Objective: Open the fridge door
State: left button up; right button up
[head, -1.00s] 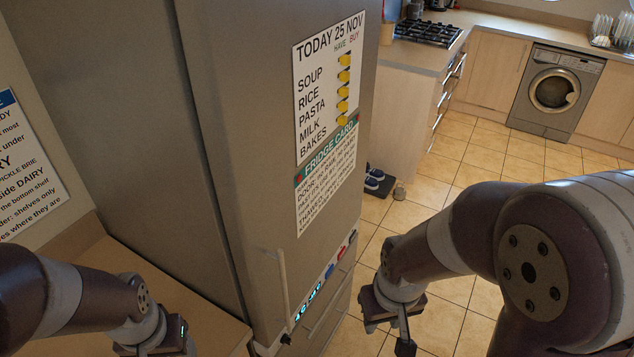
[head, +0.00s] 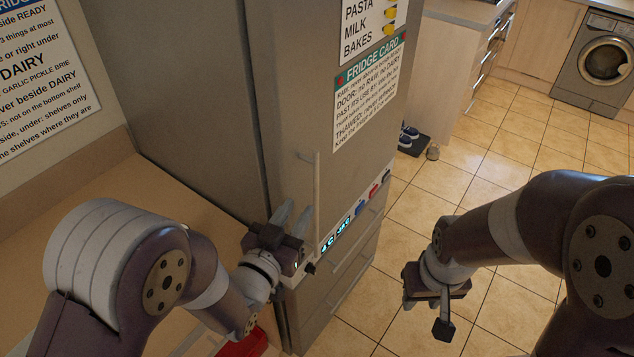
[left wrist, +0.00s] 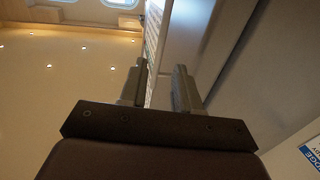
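The fridge door (head: 290,90) is a tall grey-brown panel and looks shut. Its slim vertical bar handle (head: 316,195) stands out near the door's left edge. My left gripper (head: 293,216) is at the lower part of the handle, just left of it in the picture; I cannot tell whether it touches. Its two fingers are apart in the left wrist view (left wrist: 159,85), and no handle shows clearly between them. My right gripper (head: 443,322) hangs over the tiled floor, right of the fridge, away from the door; its finger gap is not clear.
A lit control strip (head: 350,220) and lower drawers (head: 340,275) lie below the door. A counter (head: 150,200) is left of the fridge. A red object (head: 243,345) is partly hidden by my left arm.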

aim_at(315, 185)
pick_arm(q)
jog(key=p+x, duration=0.1)
jog(key=x, duration=0.8)
jog(key=shift+w, duration=0.15)
jog(key=shift+f, duration=0.1)
grip_shut()
